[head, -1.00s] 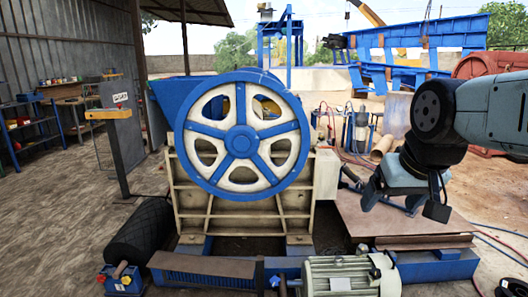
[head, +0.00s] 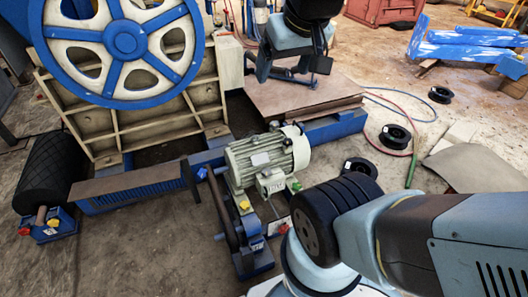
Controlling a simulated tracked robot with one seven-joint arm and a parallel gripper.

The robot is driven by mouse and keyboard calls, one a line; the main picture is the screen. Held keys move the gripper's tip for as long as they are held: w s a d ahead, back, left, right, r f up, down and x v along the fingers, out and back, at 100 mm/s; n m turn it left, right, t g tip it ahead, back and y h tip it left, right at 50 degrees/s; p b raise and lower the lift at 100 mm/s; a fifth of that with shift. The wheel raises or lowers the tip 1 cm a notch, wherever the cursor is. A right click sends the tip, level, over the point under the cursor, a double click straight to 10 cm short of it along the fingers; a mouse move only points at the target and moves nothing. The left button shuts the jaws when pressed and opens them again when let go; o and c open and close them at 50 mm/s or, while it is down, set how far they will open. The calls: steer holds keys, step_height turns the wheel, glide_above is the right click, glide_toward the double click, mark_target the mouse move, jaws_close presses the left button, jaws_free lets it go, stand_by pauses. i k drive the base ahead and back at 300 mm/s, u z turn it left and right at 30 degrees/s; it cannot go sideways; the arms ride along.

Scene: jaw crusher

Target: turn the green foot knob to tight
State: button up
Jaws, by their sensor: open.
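The grey-green electric motor (head: 262,158) sits on a blue base in the middle of the head view. Small coloured knobs show around its foot: a blue one (head: 202,173) at its left, a yellow one (head: 244,205) at the near side and a small green one (head: 296,186) at the near right, too small to read its setting. My gripper (head: 292,68) is at the top centre, open and empty, pointing down. It is beyond the motor in the picture, apart from the knobs.
The crusher with its blue-and-white flywheel (head: 124,40) stands at upper left. A brown plate (head: 300,96) lies behind the motor. Black reels (head: 395,136) and hoses lie on the floor at right. My arm fills the lower right, close to the motor's near right side.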

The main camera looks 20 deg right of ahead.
mark_target(296, 186)
steer(key=u, duration=0.85)
steer(key=k, duration=1)
steer(key=z, duration=1.2)
steer(key=i, duration=1)
steer(key=z, duration=0.05)
